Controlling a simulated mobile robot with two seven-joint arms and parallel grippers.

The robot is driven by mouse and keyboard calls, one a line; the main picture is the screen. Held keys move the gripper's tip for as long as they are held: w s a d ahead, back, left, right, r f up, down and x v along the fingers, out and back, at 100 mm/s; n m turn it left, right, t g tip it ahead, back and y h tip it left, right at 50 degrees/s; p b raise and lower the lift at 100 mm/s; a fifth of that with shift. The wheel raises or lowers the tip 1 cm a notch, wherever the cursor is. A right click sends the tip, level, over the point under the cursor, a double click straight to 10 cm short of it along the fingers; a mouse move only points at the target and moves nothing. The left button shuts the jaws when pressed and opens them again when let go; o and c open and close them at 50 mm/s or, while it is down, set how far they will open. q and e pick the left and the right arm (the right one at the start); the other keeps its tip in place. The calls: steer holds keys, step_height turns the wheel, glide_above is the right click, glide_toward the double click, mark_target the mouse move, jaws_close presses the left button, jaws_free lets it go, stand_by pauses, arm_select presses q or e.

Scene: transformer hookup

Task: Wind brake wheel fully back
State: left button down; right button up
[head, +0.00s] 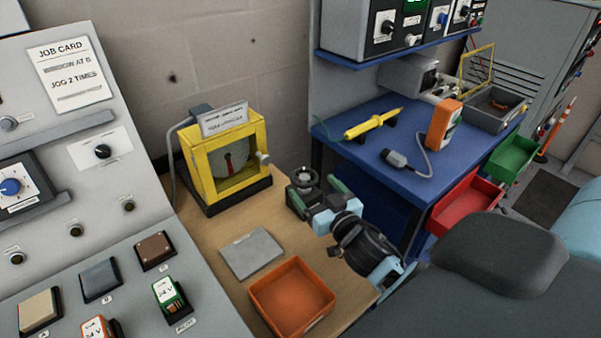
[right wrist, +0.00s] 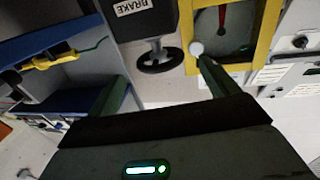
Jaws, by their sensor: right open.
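The brake wheel (head: 303,177) is a small black handwheel at the right edge of the wooden bench. It also shows in the right wrist view (right wrist: 161,62), beside a dark box labelled BRAKE (right wrist: 140,18). My right gripper (head: 319,190) is open right by the wheel. In the right wrist view its two green fingers (right wrist: 161,78) stand to either side of the wheel, and I see no contact. In the head view the gripper covers much of the brake box. My left gripper is not in view.
A yellow-framed case (head: 258,138) with a red pointer and a pale side knob stands behind the wheel. An orange tray (head: 268,301) and grey plate (head: 250,254) lie on the bench. The sloped control panel (head: 90,225) is at left, the blue table (head: 375,178) at right.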

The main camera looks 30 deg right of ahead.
mark_target(301, 173)
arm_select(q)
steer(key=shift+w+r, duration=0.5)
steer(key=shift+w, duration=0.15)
arm_select(e)
steer(key=shift+w+d, duration=0.15)
steer(key=shift+w, duration=1.65)
steer(key=shift+w+d, duration=0.15)
steer(key=shift+w, duration=1.6)
steer(key=shift+c, duration=0.5)
steer(key=c, duration=0.9)
steer(key=shift+r+n+y+p, duration=0.15)
steer(key=shift+n+y+p, duration=0.4)
steer(key=shift+y, duration=0.15)
steer(key=shift+n+y, duration=0.25)
steer(key=shift+y, duration=0.25)
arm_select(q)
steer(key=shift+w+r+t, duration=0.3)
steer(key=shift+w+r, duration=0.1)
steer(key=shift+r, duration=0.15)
arm_select(e)
steer(key=shift+a, duration=0.1)
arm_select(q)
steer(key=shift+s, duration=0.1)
arm_select(e)
steer(key=o, duration=1)
